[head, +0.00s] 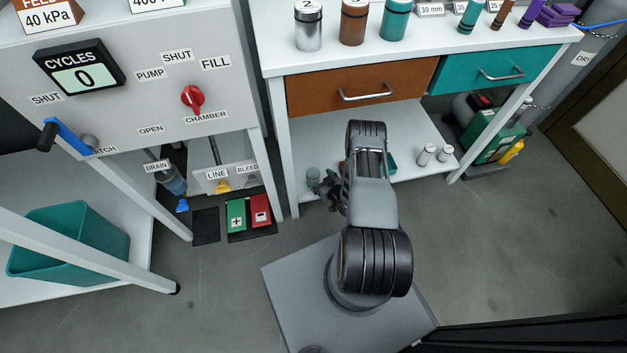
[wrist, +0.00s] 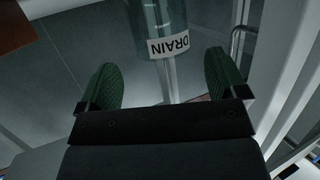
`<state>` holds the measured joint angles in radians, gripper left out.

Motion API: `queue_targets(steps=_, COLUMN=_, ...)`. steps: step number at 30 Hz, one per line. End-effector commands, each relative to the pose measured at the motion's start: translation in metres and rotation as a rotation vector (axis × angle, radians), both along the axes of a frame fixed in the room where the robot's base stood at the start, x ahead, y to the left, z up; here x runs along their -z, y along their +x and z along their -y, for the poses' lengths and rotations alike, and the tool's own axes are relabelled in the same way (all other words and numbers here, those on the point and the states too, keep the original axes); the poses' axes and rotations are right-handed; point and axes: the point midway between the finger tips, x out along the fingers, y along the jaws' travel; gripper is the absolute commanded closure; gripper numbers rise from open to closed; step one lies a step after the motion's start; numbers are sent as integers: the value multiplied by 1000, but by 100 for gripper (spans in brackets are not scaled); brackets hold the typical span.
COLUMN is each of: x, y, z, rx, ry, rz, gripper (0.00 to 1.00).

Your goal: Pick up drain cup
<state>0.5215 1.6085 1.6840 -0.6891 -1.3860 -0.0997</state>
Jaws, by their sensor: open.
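A clear, greenish cup with a white label reading DRAIN (wrist: 160,22) is at the top middle of the wrist view. The label is turned upside down there. My gripper (wrist: 162,78) is open, its two green pads apart; in that picture the cup lies beyond the gap and nothing is held between them. In the head view my gripper (head: 320,190) is low by the bench's left end, beside a small grey-green cup (head: 313,174) that looks like the same one. Its label cannot be read there, and my arm hides part of the shelf.
The white bench leg (head: 283,150) stands just left of my gripper. Small white jars (head: 427,154) stand on the lower shelf (head: 405,172) to the right. Another DRAIN label (head: 157,166) is above a blue bottle under the machine. A teal bin (head: 65,245) is far left.

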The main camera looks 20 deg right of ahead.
Motion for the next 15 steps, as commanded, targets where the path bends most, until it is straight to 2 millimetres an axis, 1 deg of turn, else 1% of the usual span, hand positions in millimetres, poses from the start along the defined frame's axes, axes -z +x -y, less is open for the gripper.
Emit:
queue_targets(steps=4, x=9, y=18, z=-6, rx=-5, ry=-2, rz=2, gripper=9)
queue_targets(steps=9, x=14, y=37, z=-11, rx=-3, ry=-2, rz=2, gripper=9)
queue_targets(steps=12, x=15, y=44, z=-12, rx=-3, ry=-1, rz=1, gripper=9)
queue_targets(steps=15, x=15, y=46, z=-12, rx=-1, ry=-1, rz=0, gripper=9)
